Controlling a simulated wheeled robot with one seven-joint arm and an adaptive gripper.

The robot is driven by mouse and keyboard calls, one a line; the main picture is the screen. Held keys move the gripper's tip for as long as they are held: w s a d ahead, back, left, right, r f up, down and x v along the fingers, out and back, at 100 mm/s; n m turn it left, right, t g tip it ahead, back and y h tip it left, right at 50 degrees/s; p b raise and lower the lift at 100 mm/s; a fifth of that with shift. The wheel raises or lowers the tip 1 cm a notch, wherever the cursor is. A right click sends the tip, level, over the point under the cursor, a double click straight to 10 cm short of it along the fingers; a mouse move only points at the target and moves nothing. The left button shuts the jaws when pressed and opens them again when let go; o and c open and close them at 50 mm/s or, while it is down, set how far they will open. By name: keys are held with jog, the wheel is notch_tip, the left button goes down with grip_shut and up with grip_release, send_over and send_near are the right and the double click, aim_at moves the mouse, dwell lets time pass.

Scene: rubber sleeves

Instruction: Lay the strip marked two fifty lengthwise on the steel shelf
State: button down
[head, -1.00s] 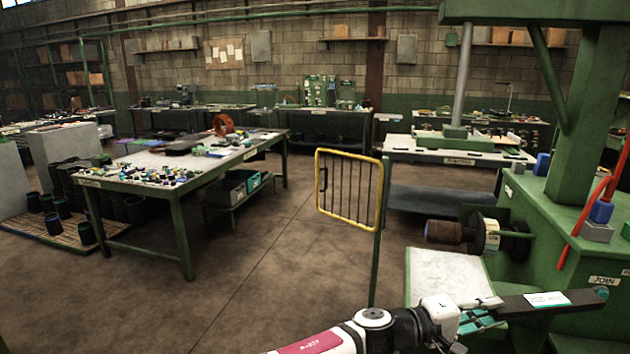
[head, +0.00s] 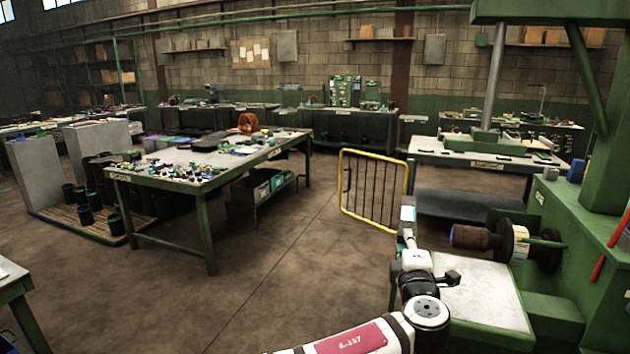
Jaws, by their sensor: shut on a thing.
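My gripper (head: 406,236) is right of centre in the head view, at the far end of my arm. It is shut on a dark strip, now mostly hidden or seen nearly end-on. A pale label with a green edge (head: 407,213) shows just beyond the jaws; its marking is too small to read. The strip is in the air, apart from the tables. I cannot tell for sure which surface is the steel shelf; a dark flat lower shelf (head: 462,204) lies under the right-hand table.
A yellow-framed gate (head: 343,190) stands just left of my gripper. A green machine with a spool (head: 515,243) and a pale plate (head: 485,298) is at right. A cluttered table (head: 190,178) stands at left. The floor (head: 285,270) between is clear.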

jog(key=w+a+y, duration=0.1)
jog(key=w+a+r+n+y, duration=0.1)
jog(key=shift+w+n+y, duration=0.1)
jog(key=shift+n+y, duration=0.2)
jog(key=shift+y, duration=0.1)
jog(key=shift+f, duration=0.1)
